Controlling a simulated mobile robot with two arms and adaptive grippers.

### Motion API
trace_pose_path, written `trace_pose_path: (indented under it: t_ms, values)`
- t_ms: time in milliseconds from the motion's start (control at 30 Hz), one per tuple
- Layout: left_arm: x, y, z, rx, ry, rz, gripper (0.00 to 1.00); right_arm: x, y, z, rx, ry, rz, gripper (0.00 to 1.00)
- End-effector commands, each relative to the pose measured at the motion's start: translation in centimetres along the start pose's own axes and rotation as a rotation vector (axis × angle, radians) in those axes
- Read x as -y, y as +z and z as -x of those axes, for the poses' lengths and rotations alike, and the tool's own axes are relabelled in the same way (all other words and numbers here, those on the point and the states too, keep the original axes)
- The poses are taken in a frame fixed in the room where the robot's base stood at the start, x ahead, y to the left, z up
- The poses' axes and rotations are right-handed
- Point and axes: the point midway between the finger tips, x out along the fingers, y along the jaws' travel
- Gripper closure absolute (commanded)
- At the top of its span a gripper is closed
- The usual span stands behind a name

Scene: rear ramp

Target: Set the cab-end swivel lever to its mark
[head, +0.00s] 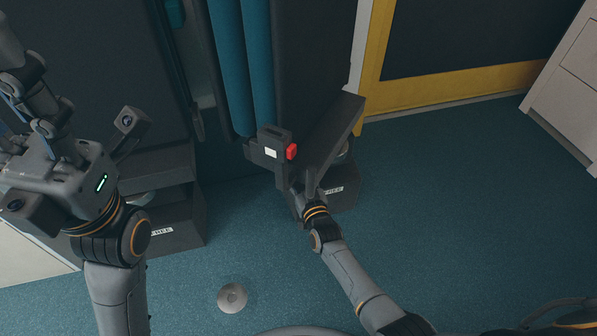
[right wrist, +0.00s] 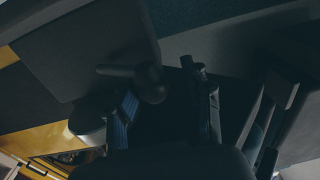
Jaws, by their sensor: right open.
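In the right wrist view a dark lever with a round knob (right wrist: 150,84) and a short rod pointing left sits close to the left finger of my right gripper (right wrist: 166,88). The gripper is open; I cannot tell whether it touches the knob. In the head view my right wrist is at the right-hand seat's dark base (head: 347,190), whose small white label is partly hidden; the lever and fingertips are not clear there.
A second dark seat base (head: 180,225) with a white label stands at left. A dark buckle box with a red button (head: 291,151) is above my right wrist. A round metal disc (head: 232,297) lies on the blue floor. A yellow-framed panel (head: 440,85) is behind; right floor is clear.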

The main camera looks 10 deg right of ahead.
Motion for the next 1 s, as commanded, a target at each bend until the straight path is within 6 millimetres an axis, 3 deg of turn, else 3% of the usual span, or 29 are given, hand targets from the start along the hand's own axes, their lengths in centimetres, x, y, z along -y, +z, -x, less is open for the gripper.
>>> trace_pose_path:
  t_ms: [267,700,1000]
  values:
    - [0.0,0.0,0.0,0.0,0.002,-0.002,0.48,-0.3,0.6,1.0,0.011,0.004,0.0,0.48]
    - [0.0,0.0,0.0,0.001,0.001,-0.001,0.48,0.0,0.3,8.8,0.007,0.0,-0.001,0.48]
    - [0.0,0.0,0.0,0.001,0.001,0.0,0.48,0.1,0.1,11.9,0.001,-0.002,0.001,0.48]
